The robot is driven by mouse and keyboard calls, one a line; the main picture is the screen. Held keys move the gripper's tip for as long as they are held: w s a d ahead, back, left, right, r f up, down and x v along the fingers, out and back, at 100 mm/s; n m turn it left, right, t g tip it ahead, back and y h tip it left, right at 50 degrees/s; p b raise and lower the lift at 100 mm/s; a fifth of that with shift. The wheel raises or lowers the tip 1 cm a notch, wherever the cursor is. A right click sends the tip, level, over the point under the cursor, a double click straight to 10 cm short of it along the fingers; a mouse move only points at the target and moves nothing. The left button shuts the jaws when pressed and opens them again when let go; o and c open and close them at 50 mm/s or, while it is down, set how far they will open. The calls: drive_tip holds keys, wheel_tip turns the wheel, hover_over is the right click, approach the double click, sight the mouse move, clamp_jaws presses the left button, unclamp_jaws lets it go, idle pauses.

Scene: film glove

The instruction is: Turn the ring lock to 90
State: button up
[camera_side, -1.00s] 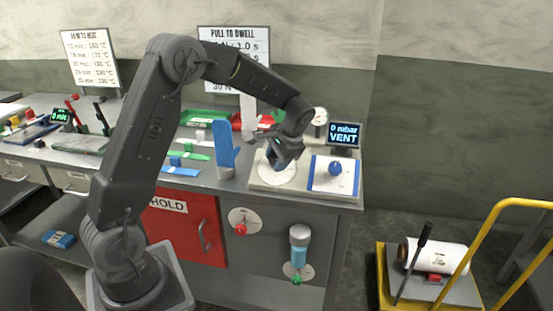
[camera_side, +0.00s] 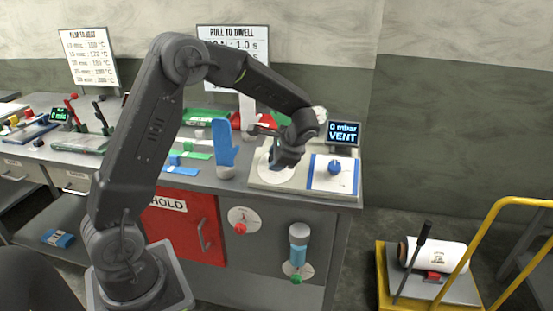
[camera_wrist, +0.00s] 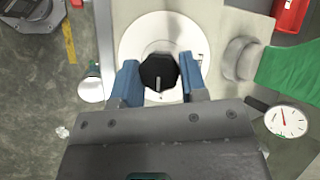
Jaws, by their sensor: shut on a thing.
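The ring lock is a black many-sided knob (camera_wrist: 158,71) on a round white dial (camera_wrist: 133,43), seen in the wrist view. A pale line on the knob points toward the bottom of that picture. My gripper (camera_wrist: 159,78) has its two blue fingers on either side of the knob, shut on it. Small marks show near the dial's rim, but I cannot read them. In the side view my gripper (camera_side: 282,166) is low over the white dial (camera_side: 265,169), and it hides the knob.
A panel with a blue knob (camera_side: 335,167) stands right of the dial, with a display (camera_side: 343,133) reading "0 mbar VENT" behind it. A blue glove shape (camera_side: 224,145) stands upright close on the left. A round gauge (camera_wrist: 287,117) shows in the wrist view.

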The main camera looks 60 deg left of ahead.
drive_tip(key=o, duration=0.9)
drive_tip(key=v, duration=1.4)
drive_tip(key=shift+s, duration=0.1)
drive_tip(key=s+d+n+t+h, duration=0.1)
drive_tip(key=s+d+t+h, duration=0.1)
drive_tip(key=s, duration=0.5)
drive_tip(key=s+d+r+n+t+h, duration=0.1)
drive_tip(key=s+d+n+t+h, duration=0.1)
drive_tip(key=s+d, duration=0.3)
drive_tip(key=s+d+n+t+h, duration=0.2)
drive_tip(key=s+d+h, duration=0.1)
drive_tip(key=s, duration=0.8)
drive_tip(key=shift+s+d+r+t, duration=0.15)
drive_tip(key=shift+d+r+t, duration=0.05)
drive_tip(key=shift+d+t, duration=0.2)
